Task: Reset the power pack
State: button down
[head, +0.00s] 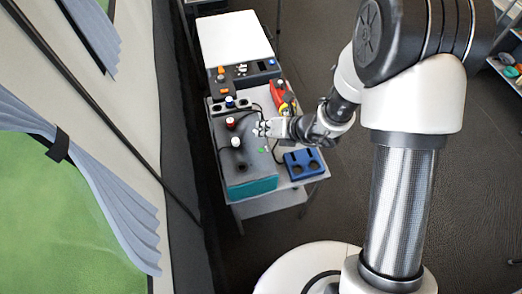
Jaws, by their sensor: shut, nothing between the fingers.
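The box that looks like the power pack (249,187) stands on a small table, with a grey top and a teal front side. On its top are a dark red knob (230,123), a white knob (236,143) and a small green spot (262,150), perhaps a button. My gripper (259,129) is shut and empty, reaching in from the right over the right part of the box's top. I cannot tell whether the fingertips touch it. The gripper hides part of the top behind it.
A blue tray-like block (303,163) lies right of the box on the table (289,182). A red and yellow tool (281,97) and a panel with orange knobs (243,75) are behind. A dark cable runs near my gripper. A curtained wall is close on the left.

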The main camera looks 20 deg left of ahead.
aim_at(263, 149)
notch_tip(263, 149, down, 7)
jog(key=b, duration=0.5)
jog(key=shift+r, duration=0.1)
dwell(1.1)
jog(key=shift+f+b, duration=0.4)
jog(key=shift+b, duration=0.1)
jog(key=shift+f+b, duration=0.35)
jog(key=shift+r, duration=0.1)
dwell(0.5)
jog(key=shift+r+p, duration=0.6)
jog(key=shift+r, duration=0.1)
jog(key=shift+r+p, duration=2)
jog(key=shift+r, duration=0.5)
